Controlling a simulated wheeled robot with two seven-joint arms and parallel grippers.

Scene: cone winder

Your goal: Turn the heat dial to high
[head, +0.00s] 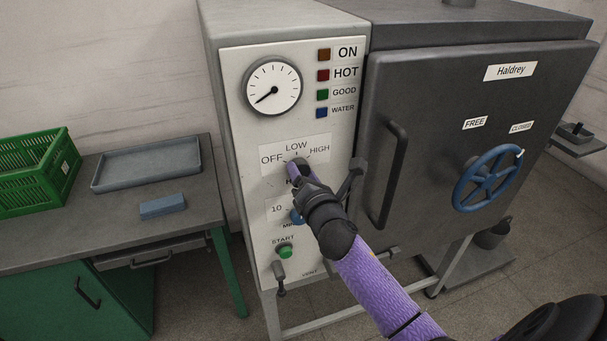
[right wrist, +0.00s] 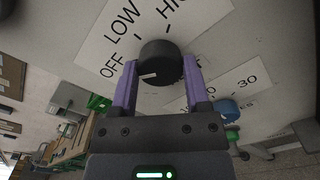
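The heat dial (right wrist: 160,63) is a round black knob with a white pointer line, seen in the right wrist view. The line points left, toward the OFF side of its OFF, LOW, HIGH label (head: 317,149). My right gripper (right wrist: 160,72) has its two purple fingers on opposite sides of the dial, seemingly pressed against its edges. In the head view my right gripper (head: 297,172) reaches the dial from the lower right and hides most of it. My left gripper is not in view.
Below the dial are a blue timer knob (right wrist: 227,110) and a green START button (head: 285,252). A pressure gauge (head: 272,86) and indicator lamps sit above. The door handle (head: 390,175) sticks out close to my right arm. A table with a grey tray (head: 147,182) stands left.

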